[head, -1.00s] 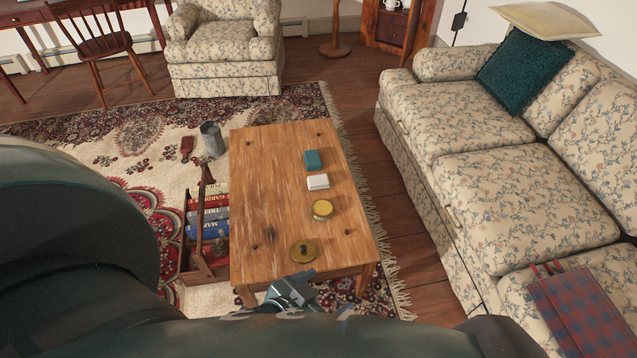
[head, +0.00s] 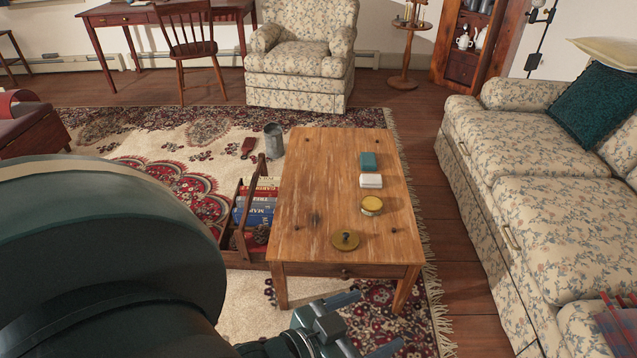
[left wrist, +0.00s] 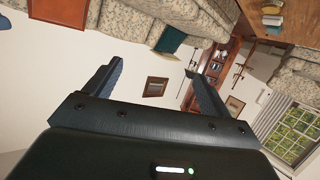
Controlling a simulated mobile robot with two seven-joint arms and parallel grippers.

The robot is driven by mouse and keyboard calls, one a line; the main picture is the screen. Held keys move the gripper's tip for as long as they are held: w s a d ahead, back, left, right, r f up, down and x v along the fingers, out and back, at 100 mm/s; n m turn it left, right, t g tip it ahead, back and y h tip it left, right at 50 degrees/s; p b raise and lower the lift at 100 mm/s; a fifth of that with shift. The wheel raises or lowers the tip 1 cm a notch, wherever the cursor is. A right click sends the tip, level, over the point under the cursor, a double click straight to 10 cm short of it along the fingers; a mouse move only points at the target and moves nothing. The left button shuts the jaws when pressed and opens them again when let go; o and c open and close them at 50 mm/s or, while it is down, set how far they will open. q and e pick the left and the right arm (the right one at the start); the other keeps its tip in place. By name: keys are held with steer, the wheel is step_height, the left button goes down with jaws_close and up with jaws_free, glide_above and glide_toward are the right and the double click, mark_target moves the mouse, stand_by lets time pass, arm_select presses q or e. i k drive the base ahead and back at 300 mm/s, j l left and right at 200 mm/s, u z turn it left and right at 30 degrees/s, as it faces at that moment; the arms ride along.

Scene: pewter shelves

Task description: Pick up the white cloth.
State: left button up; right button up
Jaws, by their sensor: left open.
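The white cloth (head: 371,181) is a small white block-like bundle on the wooden table (head: 310,215). It lies on the right half of the tabletop, just in front of a teal block (head: 369,161) and behind a round yellow tin (head: 372,205). My left gripper (head: 376,322) is open and empty, low in front of the table's near edge and well apart from the cloth. In the left wrist view its two fingers (left wrist: 156,70) stand wide apart with nothing between them. My right gripper is in neither view.
A round brass lid-like object (head: 345,240) lies near the table's front edge. A wooden carrier with books (head: 257,205) stands left of the table, and a metal can (head: 273,140) behind it. A floral sofa (head: 540,200) is at the right, an armchair (head: 300,60) behind.

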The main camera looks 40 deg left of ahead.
mark_target(366, 180)
steer(key=i+u, duration=0.1)
steer(key=i, duration=0.45)
steer(key=i+l+u, duration=0.15)
steer(key=i, duration=0.4)
steer(key=i+l+u, duration=0.1)
steer(key=i, duration=0.45)
steer(key=l, duration=0.05)
